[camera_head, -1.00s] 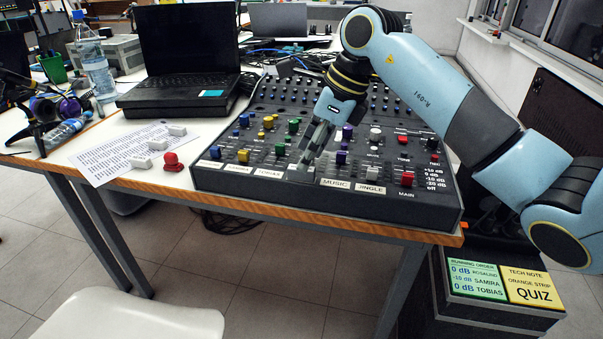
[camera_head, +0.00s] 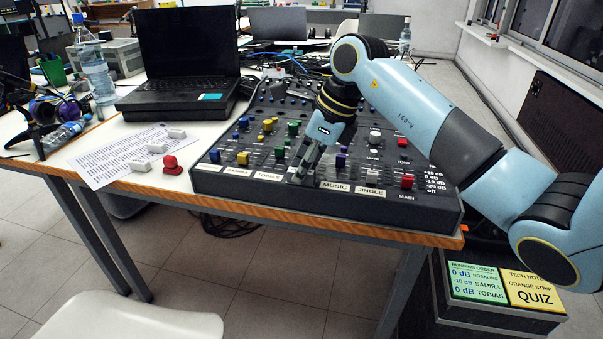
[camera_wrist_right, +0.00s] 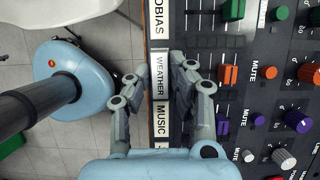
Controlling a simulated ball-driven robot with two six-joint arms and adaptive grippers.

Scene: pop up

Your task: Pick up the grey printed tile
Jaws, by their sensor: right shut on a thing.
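A small grey printed tile reading WEATHER (camera_wrist_right: 160,78) lies in the label row along the mixer's front edge, between the TOBIAS and MUSIC labels. It sits slightly askew from its neighbours in the right wrist view. My right gripper (camera_head: 300,179) is down at that spot on the mixer. In the right wrist view its fingertips (camera_wrist_right: 160,66) close on the tile from both sides. In the head view the fingers hide the tile. I cannot tell whether it is clear of the panel. My left gripper is not in view.
The black mixer (camera_head: 280,185) has coloured knobs and fader caps close around my fingers. The MUSIC (camera_head: 335,186) and JINGLE (camera_head: 370,192) labels are just right. A red button (camera_head: 172,165) and a printed sheet (camera_head: 110,158) lie left. A white chair (camera_head: 120,318) stands in front.

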